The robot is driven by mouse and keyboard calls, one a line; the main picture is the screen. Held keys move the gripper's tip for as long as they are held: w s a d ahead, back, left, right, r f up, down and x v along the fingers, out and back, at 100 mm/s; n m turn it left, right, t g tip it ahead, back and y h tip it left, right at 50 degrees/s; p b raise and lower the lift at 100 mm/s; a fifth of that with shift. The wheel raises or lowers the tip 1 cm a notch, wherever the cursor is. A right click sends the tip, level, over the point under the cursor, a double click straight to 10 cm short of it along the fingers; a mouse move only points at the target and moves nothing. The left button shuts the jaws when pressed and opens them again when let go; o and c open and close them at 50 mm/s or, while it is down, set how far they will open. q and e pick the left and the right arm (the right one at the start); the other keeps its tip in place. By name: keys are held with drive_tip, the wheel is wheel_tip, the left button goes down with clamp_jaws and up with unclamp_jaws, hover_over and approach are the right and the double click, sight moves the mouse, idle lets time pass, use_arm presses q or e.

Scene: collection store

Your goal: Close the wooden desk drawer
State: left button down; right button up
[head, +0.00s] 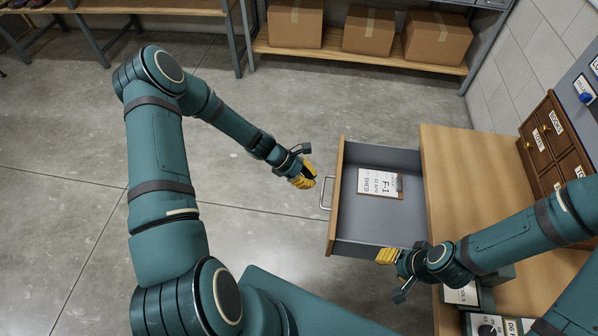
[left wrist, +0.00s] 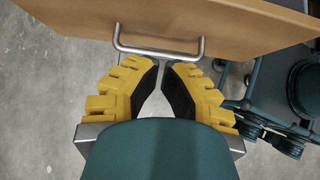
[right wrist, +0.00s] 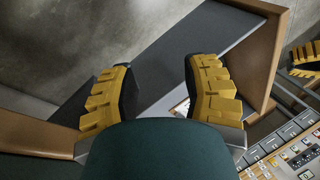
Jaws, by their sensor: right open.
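The wooden desk drawer (head: 337,205) stands pulled out from the desk (head: 450,170), with a grey inside and a wooden front. Its metal handle (head: 325,193) faces left. My left gripper (head: 309,177) is beside the handle; in the left wrist view its fingertips (left wrist: 160,66) are close together with a narrow gap, just short of the handle bar (left wrist: 158,50), which is not between them. My right gripper (head: 382,257) is open at the drawer's near side; the drawer also shows in the right wrist view (right wrist: 262,60). Whether it touches the side wall is unclear.
A labelled white card (head: 380,183) lies in the drawer. A small wooden cabinet (head: 556,140) stands on the desk at right, and labelled equipment (head: 487,325) is at the near edge. Cardboard boxes (head: 295,22) sit on a back shelf. The floor left of the drawer is clear.

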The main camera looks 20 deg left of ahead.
use_arm(q)
drive_tip(key=shift+w+d+f+b, duration=0.1)
drive_tip(key=shift+w+d+f, duration=0.15)
drive_tip(key=shift+d, duration=0.6)
drive_tip(key=shift+w+d+f+b, duration=0.1)
drive_tip(key=shift+w+d, duration=0.15)
drive_tip(key=shift+d, duration=0.55)
drive_tip(key=shift+w+d+f+b, duration=0.1)
drive_tip(key=shift+w+d+f, duration=0.15)
drive_tip(key=shift+d, duration=0.6)
use_arm(e)
drive_tip(key=shift+w+f, duration=0.15)
drive_tip(key=shift+f, duration=0.3)
use_arm(q)
drive_tip(key=shift+d, duration=0.1)
drive_tip(key=w+d, duration=0.4)
drive_tip(key=d, duration=0.9)
drive_tip(key=w+d+b, duration=0.1)
drive_tip(key=w+d, duration=0.2)
drive_tip(key=d, duration=1)
drive_tip(key=shift+w+d, duration=0.35)
use_arm(e)
drive_tip(key=shift+w+f, duration=0.1)
drive_tip(key=shift+f, duration=0.65)
use_arm(q)
drive_tip(key=shift+r, duration=0.15)
